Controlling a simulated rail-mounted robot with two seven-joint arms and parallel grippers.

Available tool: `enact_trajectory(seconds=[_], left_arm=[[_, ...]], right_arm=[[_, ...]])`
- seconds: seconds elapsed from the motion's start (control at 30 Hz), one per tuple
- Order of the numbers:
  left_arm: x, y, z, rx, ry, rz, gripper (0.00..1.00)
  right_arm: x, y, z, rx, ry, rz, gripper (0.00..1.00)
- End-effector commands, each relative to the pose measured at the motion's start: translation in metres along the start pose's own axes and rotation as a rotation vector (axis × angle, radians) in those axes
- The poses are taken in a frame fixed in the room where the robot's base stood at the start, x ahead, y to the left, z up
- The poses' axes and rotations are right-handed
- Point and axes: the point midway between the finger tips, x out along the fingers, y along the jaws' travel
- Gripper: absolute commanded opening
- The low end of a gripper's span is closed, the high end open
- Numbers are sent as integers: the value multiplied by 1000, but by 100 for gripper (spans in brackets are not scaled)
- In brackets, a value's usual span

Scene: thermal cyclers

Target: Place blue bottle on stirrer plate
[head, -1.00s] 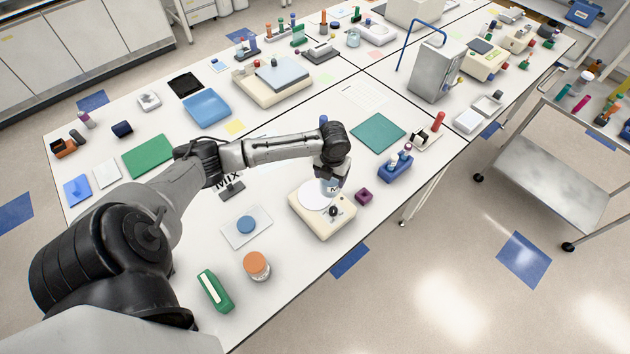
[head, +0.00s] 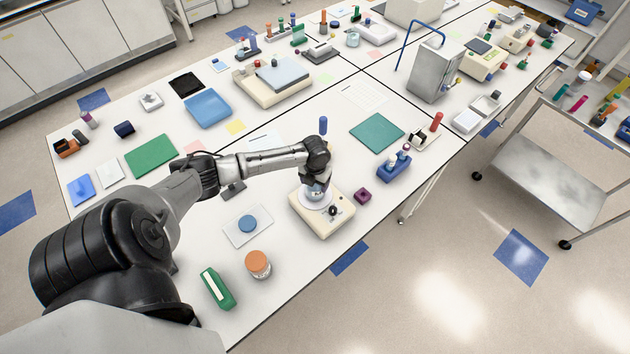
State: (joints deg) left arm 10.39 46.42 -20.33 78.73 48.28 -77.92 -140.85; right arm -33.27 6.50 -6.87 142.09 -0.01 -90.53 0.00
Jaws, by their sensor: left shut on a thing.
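The stirrer plate (head: 333,222) is a cream box with a white round top and a dark knob, near the table's front edge. My left gripper (head: 316,186) points down over its round top and is shut on the blue bottle (head: 316,195). Only a small pale blue-white part of the bottle shows below the fingers. The bottle is over the white top; I cannot tell whether it touches it. My right gripper is not in view.
An orange-capped jar (head: 258,264), a green box (head: 217,288) and a clear sheet with a blue disc (head: 248,224) are to the left. A blue upright object (head: 323,126) stands behind my arm.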

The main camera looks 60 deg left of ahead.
Motion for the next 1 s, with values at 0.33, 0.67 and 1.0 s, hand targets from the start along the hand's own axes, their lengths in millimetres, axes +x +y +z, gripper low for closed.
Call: enact_trajectory(seconds=[0.33, 0.67, 1.0], left_arm=[[4, 0, 1, 0, -1, 0, 34], [3, 0, 0, -1, 0, 0, 94], [-10, 1, 1, -1, -4, 0, 94]], right_arm=[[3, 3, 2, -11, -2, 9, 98], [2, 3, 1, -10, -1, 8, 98], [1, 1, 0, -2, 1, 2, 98]])
